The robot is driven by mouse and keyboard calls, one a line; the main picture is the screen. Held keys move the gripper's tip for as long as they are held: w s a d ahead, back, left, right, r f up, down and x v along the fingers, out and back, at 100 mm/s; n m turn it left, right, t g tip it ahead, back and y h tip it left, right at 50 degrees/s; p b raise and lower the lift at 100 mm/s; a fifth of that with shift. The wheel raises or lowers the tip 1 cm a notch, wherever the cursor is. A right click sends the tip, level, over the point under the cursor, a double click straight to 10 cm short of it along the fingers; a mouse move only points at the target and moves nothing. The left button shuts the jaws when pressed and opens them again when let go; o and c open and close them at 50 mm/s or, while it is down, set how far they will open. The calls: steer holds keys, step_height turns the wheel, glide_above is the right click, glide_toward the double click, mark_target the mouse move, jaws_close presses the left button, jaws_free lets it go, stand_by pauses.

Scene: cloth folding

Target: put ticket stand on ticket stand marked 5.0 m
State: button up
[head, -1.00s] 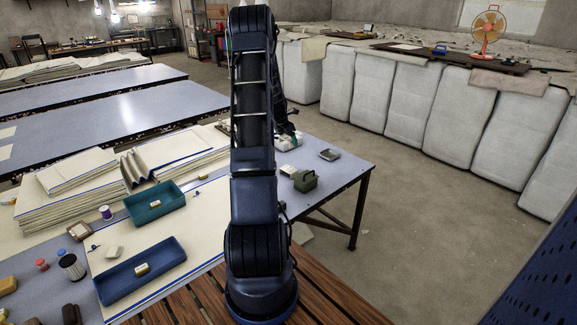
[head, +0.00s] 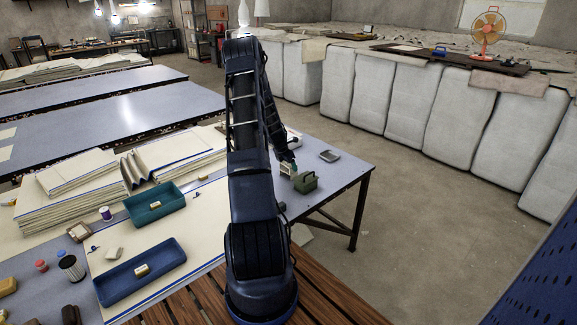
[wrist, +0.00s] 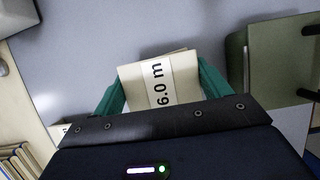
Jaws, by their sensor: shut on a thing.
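My gripper (wrist: 160,88) has green fingers, shut on the two sides of a cream ticket stand (wrist: 134,81) whose white label reads "6.0 m". In the head view my gripper (head: 288,169) is low at the far end of the near table, just left of a green box, with the held stand too small to make out. In the wrist view a small pale piece with a dark mark (wrist: 62,130) shows left of the gripper, mostly hidden; I cannot tell what it is. No label reading "5.0 m" can be read in either view.
The green box (head: 305,182) stands close to the gripper's right. A small grey tray-like object (head: 329,156) lies behind it. Blue-grey tabletop (head: 345,172) is bare near the right edge. Stacked cloth (head: 85,185), a teal tray (head: 157,203) and a blue tray (head: 140,272) are to the left.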

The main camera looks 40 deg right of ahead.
steer(key=shift+f, duration=0.35)
steer(key=o, duration=1)
